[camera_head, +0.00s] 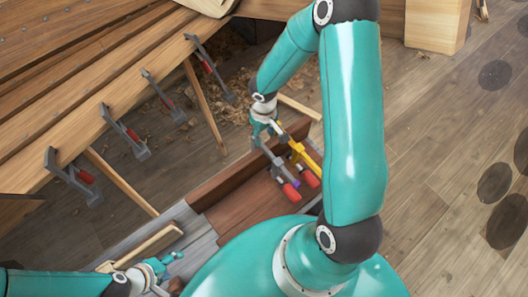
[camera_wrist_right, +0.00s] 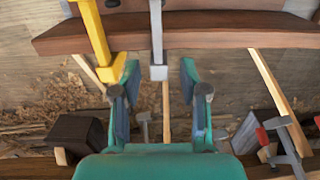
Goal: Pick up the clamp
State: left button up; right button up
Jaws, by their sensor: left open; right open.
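A grey clamp with a red handle (camera_head: 290,192) lies over the edge of a brown wooden box (camera_head: 222,177), beside a yellow clamp (camera_head: 299,148) with a red handle. My right gripper (camera_head: 265,130) is open above the box's far edge. In the right wrist view the end of the grey clamp's bar (camera_wrist_right: 158,72) shows between the open fingers (camera_wrist_right: 160,80), with no contact visible. The yellow clamp (camera_wrist_right: 94,35) is left of the fingers there. My left gripper (camera_head: 167,268) is open at the lower left, away from both clamps. My right arm hides part of the box.
Several grey clamps with red handles, one of them here (camera_head: 125,133), hang along the edge of the plank hull (camera_head: 70,90). Wooden props stand under it, among shavings. A wooden board (camera_head: 150,245) lies near my left gripper. The floor (camera_head: 440,150) on the right is clear.

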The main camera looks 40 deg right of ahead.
aim_at(265, 147)
jog(key=f, duration=0.9)
jog(key=shift+d+b, duration=0.2)
jog(key=shift+b, duration=0.1)
grip_shut()
jog(key=shift+r, duration=0.1)
